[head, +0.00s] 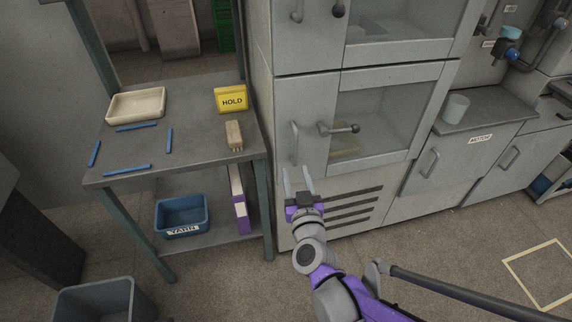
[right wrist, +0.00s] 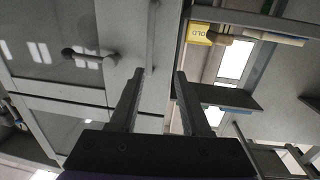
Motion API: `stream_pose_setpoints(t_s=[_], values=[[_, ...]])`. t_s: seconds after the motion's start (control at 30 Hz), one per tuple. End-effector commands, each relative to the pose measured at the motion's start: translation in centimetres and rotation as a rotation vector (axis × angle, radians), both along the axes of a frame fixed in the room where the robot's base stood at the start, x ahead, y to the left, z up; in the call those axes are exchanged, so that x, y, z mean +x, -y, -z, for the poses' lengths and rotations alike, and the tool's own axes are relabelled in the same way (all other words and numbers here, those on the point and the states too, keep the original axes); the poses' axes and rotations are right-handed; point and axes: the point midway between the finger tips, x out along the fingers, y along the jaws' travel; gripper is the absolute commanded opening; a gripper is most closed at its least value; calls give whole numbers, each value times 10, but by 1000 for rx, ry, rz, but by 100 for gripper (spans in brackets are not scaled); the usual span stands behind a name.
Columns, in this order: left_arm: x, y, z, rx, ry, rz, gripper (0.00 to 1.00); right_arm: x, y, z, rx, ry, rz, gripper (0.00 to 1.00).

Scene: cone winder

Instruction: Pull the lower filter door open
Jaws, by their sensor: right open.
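The lower filter door (head: 385,112) is a grey framed door with a glass window, and it looks shut. Its upright bar handle (head: 294,142) is near its left edge, with a dark lever (head: 340,129) to the right. In the right wrist view the handle (right wrist: 152,45) and lever (right wrist: 85,53) also show. My right gripper (head: 297,170) is open and empty, fingers pointing up at the handle's lower end. In the right wrist view the handle lines up between the fingertips (right wrist: 160,73); contact cannot be told. My left gripper is not in view.
Another glass door (head: 400,30) sits above, a vent grille (head: 352,206) below. A bench (head: 190,100) at left holds a tray, blue sticks, a brush and a yellow HOLD sign (head: 231,100). A blue YARN bin (head: 182,215) is on its shelf. Floor at right is open.

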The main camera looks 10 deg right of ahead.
Motion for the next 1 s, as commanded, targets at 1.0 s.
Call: stream_pose_setpoints(t_s=[1.0], values=[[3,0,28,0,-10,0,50,114,30,15,-8,32,87,47]])
